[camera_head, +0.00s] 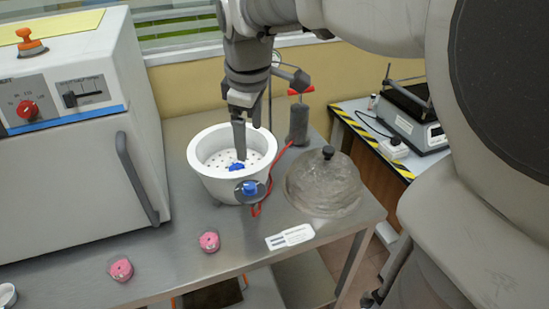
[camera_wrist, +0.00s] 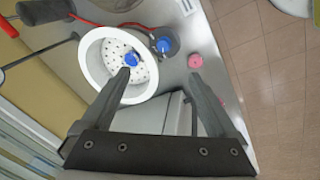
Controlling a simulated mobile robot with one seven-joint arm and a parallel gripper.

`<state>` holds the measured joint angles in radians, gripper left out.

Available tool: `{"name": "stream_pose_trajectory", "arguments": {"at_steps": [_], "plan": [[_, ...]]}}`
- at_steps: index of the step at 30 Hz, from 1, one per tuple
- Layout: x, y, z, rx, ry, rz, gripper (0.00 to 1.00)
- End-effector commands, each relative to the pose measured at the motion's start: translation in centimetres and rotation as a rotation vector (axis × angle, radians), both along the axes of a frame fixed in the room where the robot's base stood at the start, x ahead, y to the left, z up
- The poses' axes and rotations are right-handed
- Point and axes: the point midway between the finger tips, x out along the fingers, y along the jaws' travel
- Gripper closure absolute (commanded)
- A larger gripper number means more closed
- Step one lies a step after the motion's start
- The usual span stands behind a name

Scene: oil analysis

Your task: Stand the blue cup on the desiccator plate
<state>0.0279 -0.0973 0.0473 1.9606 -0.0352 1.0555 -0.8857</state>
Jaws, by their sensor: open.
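The blue cup (camera_head: 236,168) is inside the white desiccator bowl (camera_head: 212,184), on the perforated white desiccator plate (camera_head: 257,160). In the wrist view the cup (camera_wrist: 131,59) rests on the plate (camera_wrist: 113,48), toward one side of it. It looks upright, but it is too small to be sure. My gripper (camera_head: 239,150) points down over the bowl. In the wrist view its fingers (camera_wrist: 160,78) are spread and empty. One fingertip appears close beside the cup; I cannot tell whether it touches.
A blue-knobbed valve (camera_head: 249,188) juts from the bowl's front. The domed lid (camera_head: 323,182) lies to the right, with a grey cylinder (camera_head: 298,124) and red tube behind. Two pink objects (camera_head: 209,241) and a white label (camera_head: 290,237) lie in front. A white oven (camera_head: 75,140) stands left.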

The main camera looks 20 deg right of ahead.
Motion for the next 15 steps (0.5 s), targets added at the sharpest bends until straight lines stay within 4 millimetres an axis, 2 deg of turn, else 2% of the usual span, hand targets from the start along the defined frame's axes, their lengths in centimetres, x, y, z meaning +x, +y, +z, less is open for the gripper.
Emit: {"name": "stream_pose_trajectory", "arguments": {"at_steps": [1,4,9,15], "plan": [[-1.9,0.3,1.6,0.016,-0.057,-0.06,0.06],[-4.7,0.2,1.7,0.062,-0.101,-0.206,0.06],[-9.3,0.1,1.2,0.156,-0.174,-0.459,0.06],[-13.6,-0.1,-0.3,0.272,-0.237,-0.71,0.06]]}}
